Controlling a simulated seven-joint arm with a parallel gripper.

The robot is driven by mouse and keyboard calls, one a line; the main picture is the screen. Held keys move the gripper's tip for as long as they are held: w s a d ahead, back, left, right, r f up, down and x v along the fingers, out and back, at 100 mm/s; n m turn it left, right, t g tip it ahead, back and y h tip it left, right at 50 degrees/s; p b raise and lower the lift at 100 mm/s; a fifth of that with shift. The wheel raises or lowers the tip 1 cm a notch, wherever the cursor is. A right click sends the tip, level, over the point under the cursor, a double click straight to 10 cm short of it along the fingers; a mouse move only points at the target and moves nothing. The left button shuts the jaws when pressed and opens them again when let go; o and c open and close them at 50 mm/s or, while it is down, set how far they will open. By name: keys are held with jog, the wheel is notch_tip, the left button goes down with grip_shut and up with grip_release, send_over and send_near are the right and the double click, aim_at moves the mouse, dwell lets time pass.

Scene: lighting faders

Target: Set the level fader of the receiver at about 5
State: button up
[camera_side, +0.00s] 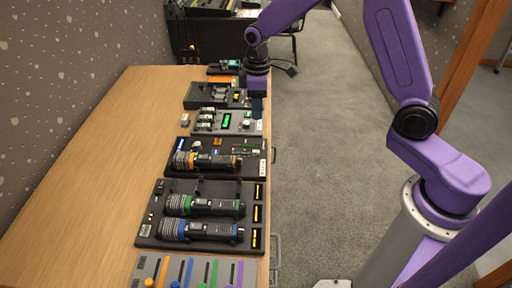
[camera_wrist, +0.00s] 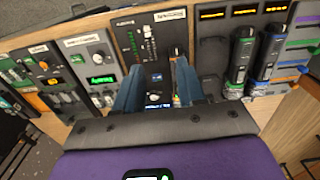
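In the wrist view, a dark panel (camera_wrist: 126,44) with two white labels lies beyond my gripper (camera_wrist: 159,70). A narrow scale with a small slider-like part (camera_wrist: 148,42) shows on this panel; its exact setting is too small to read. My gripper is open and empty, with its blue fingers apart over the panel's near part. A round knob (camera_wrist: 154,97) and a small lit display (camera_wrist: 158,106) show between the fingers. I cannot tell for certain which panel is the receiver.
A grey panel with a green display (camera_side: 226,121) and a dark panel with an orange-ringed microphone (camera_side: 205,161) lie on the wooden table (camera_side: 95,150). A larger dark panel (camera_side: 150,229) holds green- and blue-ringed microphones. A board of coloured faders (camera_side: 195,272) is nearest the camera. The table's left side is clear.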

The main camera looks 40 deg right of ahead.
aim_at(256, 151)
jog(key=f, duration=0.6)
jog(key=w+d+f, duration=0.1)
jog(key=f, duration=0.5)
jog(key=w+d+f, duration=0.1)
jog(key=f, duration=0.6)
jog(key=shift+w, duration=0.25)
jog(key=shift+a, duration=0.1)
grip_shut()
